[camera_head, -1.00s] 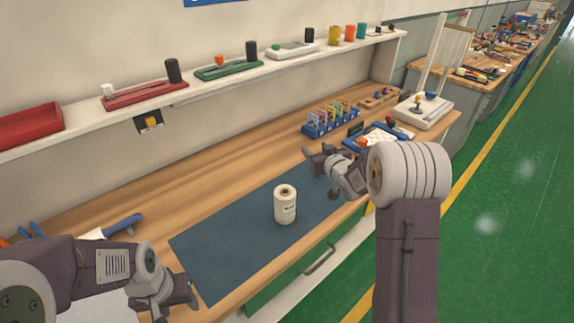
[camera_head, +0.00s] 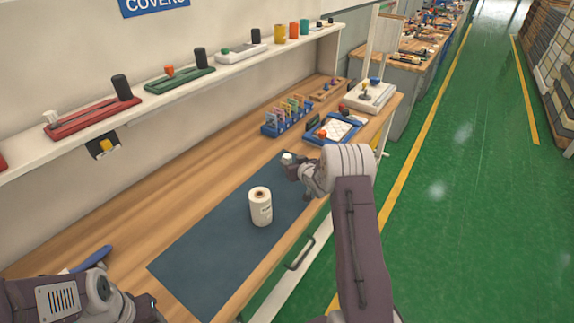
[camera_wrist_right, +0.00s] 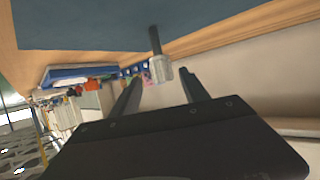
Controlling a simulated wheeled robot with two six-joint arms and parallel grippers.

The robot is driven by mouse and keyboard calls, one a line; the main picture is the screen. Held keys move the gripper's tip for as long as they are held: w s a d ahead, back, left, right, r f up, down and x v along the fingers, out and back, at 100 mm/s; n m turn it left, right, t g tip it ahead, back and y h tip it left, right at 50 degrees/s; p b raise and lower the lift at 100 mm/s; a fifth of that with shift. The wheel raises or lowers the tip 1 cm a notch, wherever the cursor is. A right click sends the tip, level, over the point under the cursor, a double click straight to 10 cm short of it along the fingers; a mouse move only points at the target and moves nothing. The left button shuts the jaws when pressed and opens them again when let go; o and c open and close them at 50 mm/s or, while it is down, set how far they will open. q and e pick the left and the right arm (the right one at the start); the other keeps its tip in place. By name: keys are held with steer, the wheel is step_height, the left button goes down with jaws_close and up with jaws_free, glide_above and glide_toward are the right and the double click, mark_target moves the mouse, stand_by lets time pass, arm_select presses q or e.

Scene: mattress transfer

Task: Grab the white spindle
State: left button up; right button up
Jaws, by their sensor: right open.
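A small white piece with a dark stem, which looks like the white spindle (camera_wrist_right: 160,68), shows between and just beyond the fingers in the right wrist view. In the head view its white end (camera_head: 288,158) shows at the right gripper's tip, near the mat's far edge. My right gripper (camera_head: 294,169) is open, its fingers (camera_wrist_right: 160,77) spread to either side of the piece; contact cannot be told. A white labelled spool (camera_head: 260,207) stands upright on the dark blue mat (camera_head: 205,260), left of the right gripper. My left gripper (camera_head: 146,309) is partly cut off at the lower left.
A blue rack (camera_head: 287,117) of coloured pieces and a blue tray (camera_head: 333,130) stand behind the right gripper. A shelf (camera_head: 190,84) with several holders runs along the wall. The mat is clear around the spool. A blue-handled tool (camera_head: 92,259) lies at left.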

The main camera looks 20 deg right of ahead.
mark_target(289, 159)
steer(key=x, duration=0.4)
steer(key=shift+w+a+f+p, duration=0.1)
steer(key=shift+w+a+p, duration=0.1)
steer(key=shift+w+p, duration=0.15)
steer(key=shift+c, duration=0.8)
jaws_close()
step_height(289, 159, up, 10)
steer(key=shift+d+r, duration=0.1)
